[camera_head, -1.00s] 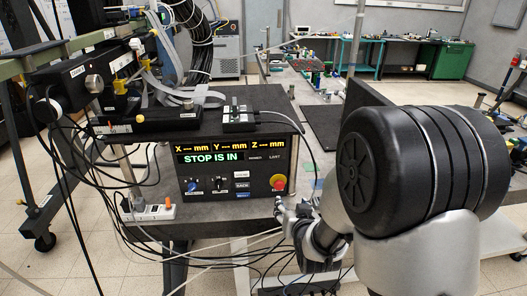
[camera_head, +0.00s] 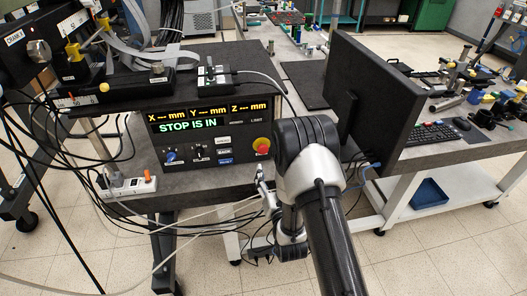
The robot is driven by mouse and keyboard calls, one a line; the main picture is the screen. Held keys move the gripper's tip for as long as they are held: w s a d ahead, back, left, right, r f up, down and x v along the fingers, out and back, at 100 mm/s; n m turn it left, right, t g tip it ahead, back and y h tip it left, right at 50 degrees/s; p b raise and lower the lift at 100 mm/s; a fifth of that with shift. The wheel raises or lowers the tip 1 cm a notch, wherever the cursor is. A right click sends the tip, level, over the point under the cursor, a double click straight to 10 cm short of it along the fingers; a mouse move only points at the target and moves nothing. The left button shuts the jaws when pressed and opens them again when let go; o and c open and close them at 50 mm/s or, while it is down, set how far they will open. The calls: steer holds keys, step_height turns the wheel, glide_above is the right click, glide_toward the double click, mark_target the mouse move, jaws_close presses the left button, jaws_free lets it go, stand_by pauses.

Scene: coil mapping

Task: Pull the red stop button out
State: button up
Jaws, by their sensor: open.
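The red stop button (camera_head: 262,145) sits on a yellow base at the right end of the black control box's front panel (camera_head: 186,152). The panel's display (camera_head: 190,127) reads "STOP IS IN" in green, with X, Y and Z readouts above it in yellow. My gripper (camera_head: 262,183) is small in the picture, just below the button and in front of the table edge. It is apart from the button and appears empty. My arm (camera_head: 308,160) covers the area right of the button.
A monitor (camera_head: 385,95) stands right of my arm, with a keyboard (camera_head: 425,136) behind it. A white power strip (camera_head: 128,186) lies at the table's left front. Loose cables hang below the table's front edge. A blue bin (camera_head: 430,193) sits under the right bench.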

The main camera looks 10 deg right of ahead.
mark_target(264, 150)
steer(key=w+b, duration=0.2)
steer(key=w, duration=1)
steer(key=shift+w, duration=0.2)
steer(key=shift+c, duration=0.6)
jaws_close()
